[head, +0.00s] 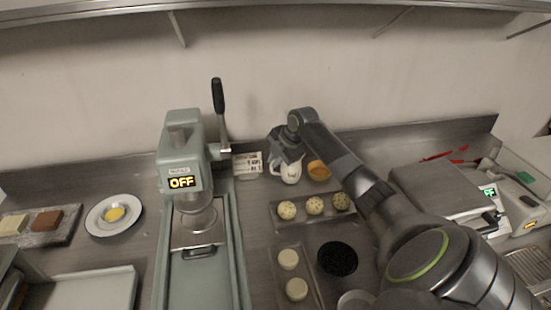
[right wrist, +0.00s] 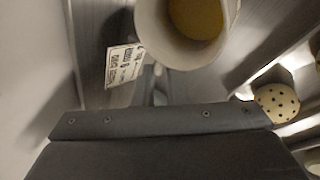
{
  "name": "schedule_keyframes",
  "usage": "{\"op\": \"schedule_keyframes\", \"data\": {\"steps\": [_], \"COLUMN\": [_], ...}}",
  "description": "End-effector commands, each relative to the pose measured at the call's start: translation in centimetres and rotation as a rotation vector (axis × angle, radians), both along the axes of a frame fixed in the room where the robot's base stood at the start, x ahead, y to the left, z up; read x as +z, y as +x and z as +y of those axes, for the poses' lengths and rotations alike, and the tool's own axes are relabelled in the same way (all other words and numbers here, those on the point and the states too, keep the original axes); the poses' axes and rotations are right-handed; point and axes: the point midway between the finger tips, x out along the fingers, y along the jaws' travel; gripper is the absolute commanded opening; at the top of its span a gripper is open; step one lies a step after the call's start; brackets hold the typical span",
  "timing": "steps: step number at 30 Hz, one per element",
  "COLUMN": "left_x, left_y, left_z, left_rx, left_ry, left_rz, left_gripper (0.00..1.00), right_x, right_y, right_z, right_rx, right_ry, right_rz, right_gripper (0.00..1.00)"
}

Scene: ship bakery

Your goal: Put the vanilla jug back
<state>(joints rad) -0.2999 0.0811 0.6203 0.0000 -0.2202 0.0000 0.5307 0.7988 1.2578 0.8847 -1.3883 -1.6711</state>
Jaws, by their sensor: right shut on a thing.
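The white vanilla jug (head: 291,173) stands upright near the back wall, beside a small printed card. In the right wrist view the jug (right wrist: 145,22) shows its pale rim and yellow contents. My right gripper (head: 284,160) reaches down to it from above and is shut on it, at the handle side. The gripper hides part of the jug in the head view, and whether its base touches the counter is hard to tell. In the right wrist view my gripper body fills the lower part. My left gripper is not in view.
An orange cup (head: 319,171) stands close right of the jug. A tray (head: 283,226) of speckled balls lies in front. The printed card (head: 247,164) and a green press (head: 181,150) marked OFF are to the left. A scale-like machine (head: 440,190) stands at right.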

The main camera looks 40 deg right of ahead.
Motion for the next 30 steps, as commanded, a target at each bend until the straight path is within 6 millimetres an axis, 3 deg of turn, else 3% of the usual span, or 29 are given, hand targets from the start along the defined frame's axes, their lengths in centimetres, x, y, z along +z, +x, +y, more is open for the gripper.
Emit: {"op": "schedule_keyframes", "data": {"steps": [11,12,17,26,30], "left_x": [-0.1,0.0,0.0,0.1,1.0], "left_y": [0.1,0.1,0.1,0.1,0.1], "left_z": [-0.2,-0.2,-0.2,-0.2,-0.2], "left_rx": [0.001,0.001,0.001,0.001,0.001], "left_ry": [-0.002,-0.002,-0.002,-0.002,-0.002], "left_rz": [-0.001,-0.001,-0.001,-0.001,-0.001], "left_gripper": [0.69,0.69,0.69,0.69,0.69], "right_x": [-0.6,-0.7,-0.6,-0.4,0.5], "right_y": [0.0,0.0,0.0,0.0,-0.3], "right_z": [0.0,0.0,0.0,0.0,-0.1], "right_rx": [0.0,0.0,-0.001,0.0,-0.001], "right_ry": [-0.002,-0.001,-0.001,-0.001,-0.002], "right_rz": [-0.003,-0.001,-0.001,-0.001,0.0], "right_gripper": [0.0,0.14,0.33,0.33,0.33]}}
